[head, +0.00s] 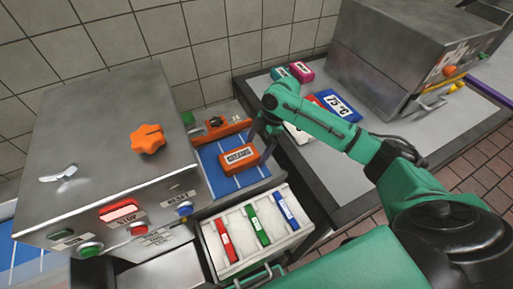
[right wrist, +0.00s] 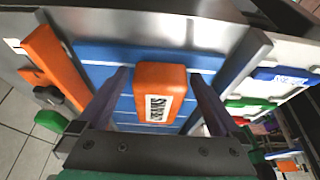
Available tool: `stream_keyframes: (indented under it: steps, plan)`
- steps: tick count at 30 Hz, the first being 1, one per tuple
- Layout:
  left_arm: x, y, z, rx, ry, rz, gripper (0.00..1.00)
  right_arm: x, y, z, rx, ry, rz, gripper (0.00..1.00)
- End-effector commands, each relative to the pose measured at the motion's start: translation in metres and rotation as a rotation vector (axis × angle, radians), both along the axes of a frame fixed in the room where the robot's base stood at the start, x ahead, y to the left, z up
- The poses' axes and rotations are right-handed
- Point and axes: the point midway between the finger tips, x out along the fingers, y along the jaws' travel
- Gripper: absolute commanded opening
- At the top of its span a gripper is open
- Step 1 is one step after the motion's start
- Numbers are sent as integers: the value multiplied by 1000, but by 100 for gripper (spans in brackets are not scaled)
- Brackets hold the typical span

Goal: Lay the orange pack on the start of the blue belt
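The orange pack (head: 238,157), with a white label, lies on the blue belt (head: 222,184) beside the metal machine. The right wrist view also shows the pack (right wrist: 160,92) on the blue belt (right wrist: 105,55) with its white lines. My right gripper (head: 262,146) is just to the right of the pack in the head view. In the right wrist view its two dark fingers stand on either side of the pack with a visible gap on each side, so it is open and holds nothing. My left gripper is not in view.
A metal machine (head: 110,150) with an orange knob stands left of the belt. An orange bar (head: 222,133) crosses the belt's far end. A white tray (head: 283,240) with red, green and blue packs is in front. More packs lie on the grey table (head: 350,175) at right.

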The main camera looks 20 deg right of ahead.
Motion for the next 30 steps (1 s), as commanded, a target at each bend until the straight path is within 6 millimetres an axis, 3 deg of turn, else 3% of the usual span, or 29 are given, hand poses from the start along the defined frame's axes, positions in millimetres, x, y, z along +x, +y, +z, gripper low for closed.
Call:
stream_keyframes:
  steps: [5, 8, 15, 21, 30]
  plan:
    - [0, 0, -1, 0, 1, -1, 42, 1, -2, 4, -1, -1, 0, 100]
    - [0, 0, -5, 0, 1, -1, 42, 2, -9, 19, -1, -4, -1, 100]
    - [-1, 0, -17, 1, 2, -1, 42, 3, -36, 83, -2, -6, -1, 100]
    - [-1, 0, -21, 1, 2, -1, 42, 4, -52, 125, 0, -2, -1, 100]
    - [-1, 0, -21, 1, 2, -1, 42, 4, -56, 135, 0, 1, -1, 100]
